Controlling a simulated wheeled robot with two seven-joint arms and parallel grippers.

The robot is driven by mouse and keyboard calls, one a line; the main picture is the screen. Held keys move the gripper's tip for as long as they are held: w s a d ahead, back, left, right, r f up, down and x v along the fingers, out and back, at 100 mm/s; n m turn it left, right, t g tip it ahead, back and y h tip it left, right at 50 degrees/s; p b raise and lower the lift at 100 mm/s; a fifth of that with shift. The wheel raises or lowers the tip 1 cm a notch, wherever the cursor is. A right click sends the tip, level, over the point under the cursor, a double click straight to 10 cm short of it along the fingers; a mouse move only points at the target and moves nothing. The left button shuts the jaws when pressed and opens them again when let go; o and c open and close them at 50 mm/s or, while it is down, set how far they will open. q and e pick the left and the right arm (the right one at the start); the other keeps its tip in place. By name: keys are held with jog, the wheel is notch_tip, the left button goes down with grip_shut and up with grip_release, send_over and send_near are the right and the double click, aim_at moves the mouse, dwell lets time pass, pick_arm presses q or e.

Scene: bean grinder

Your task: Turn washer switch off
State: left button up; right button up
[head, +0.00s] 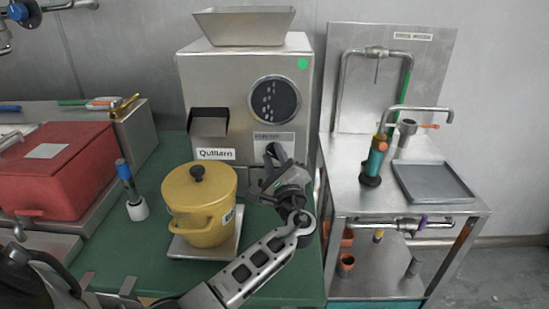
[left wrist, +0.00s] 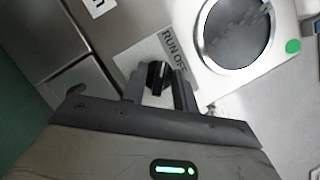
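The steel machine (head: 245,70) at the back of the green bench has a round window, a "Quillarn" label and a panel. In the left wrist view a small plate (left wrist: 146,58) beside the round window (left wrist: 238,30) reads "RUN OFF". A black switch knob (left wrist: 158,76) sits at this plate. My right gripper is not in view.
A yellow lidded pot (head: 198,208) stands on a tray left of my left arm. A white-based tool (head: 133,195) stands left of it, and a red box (head: 57,170) farther left. A steel wash stand (head: 455,203) with pipes and a grey tray (head: 432,181) is at the right.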

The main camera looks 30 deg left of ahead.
pick_arm(q)
grip_shut()
jog(key=shift+m, duration=0.3)
jog(key=shift+m+t, duration=0.3)
jog(key=m+t, duration=0.1)
jog(key=m, duration=0.2)
jog(key=m+t+h, duration=0.1)
jog(key=m, duration=0.2)
jog(key=shift+t, duration=0.4)
jog(key=m+t+h, duration=0.1)
jog(key=m, duration=0.2)
jog(key=m+t+h+p, duration=0.1)
jog(key=m, duration=0.2)
jog(key=shift+a+f+h, duration=0.1)
jog(key=shift+h, duration=0.3)
jog(key=shift+m, duration=0.5)
jog(key=shift+o, duration=1.2)
grip_release()
